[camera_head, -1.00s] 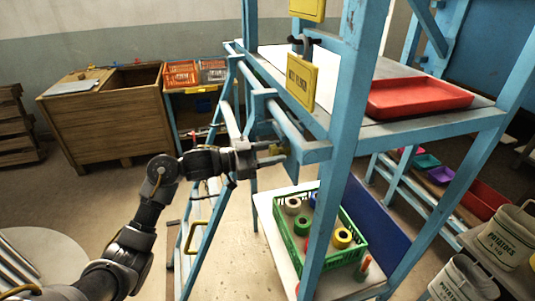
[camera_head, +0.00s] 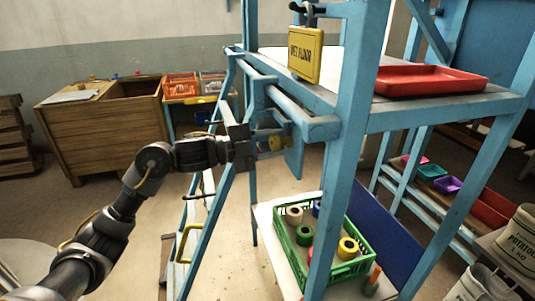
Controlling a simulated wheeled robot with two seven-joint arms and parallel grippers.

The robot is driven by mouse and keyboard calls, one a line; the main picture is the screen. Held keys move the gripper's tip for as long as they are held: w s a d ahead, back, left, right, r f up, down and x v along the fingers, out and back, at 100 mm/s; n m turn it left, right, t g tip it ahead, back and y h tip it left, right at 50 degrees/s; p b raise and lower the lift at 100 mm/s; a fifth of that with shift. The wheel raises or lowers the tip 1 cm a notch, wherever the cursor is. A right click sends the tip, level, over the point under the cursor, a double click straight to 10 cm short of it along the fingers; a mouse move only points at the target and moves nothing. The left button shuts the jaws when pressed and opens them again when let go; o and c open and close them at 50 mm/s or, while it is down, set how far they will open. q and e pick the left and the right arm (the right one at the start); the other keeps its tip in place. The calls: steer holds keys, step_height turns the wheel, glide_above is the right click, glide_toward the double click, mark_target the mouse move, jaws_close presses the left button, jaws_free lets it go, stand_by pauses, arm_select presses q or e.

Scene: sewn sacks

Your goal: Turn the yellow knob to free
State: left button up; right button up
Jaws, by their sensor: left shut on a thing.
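My left gripper (camera_head: 265,145) reaches in from the left and is shut on the knob. Its fingers are partly hidden and small in the picture. I cannot read any marking for the knob's position. My right gripper is not in view.
Blue posts and rails (camera_head: 285,103) stand close around my gripper. A yellow sign (camera_head: 305,55) hangs just above. A green crate (camera_head: 303,262) with several spools sits on the lower shelf. A red tray (camera_head: 430,82) lies on the upper shelf. The left floor is mostly clear.

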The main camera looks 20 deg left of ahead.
arm_select(q)
steer(key=m+b, duration=0.4)
steer(key=m, duration=0.1)
steer(key=shift+d+f+b, duration=0.15)
steer(key=shift+f+b, duration=0.1)
steer(key=shift+b, duration=0.1)
steer(key=shift+m, duration=0.3)
steer(key=shift+m+b, duration=0.6)
steer(key=shift+b, duration=0.1)
steer(key=shift+r, duration=0.1)
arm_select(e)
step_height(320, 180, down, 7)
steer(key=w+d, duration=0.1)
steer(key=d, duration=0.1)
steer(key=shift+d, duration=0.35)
arm_select(q)
steer(key=shift+s, duration=0.1)
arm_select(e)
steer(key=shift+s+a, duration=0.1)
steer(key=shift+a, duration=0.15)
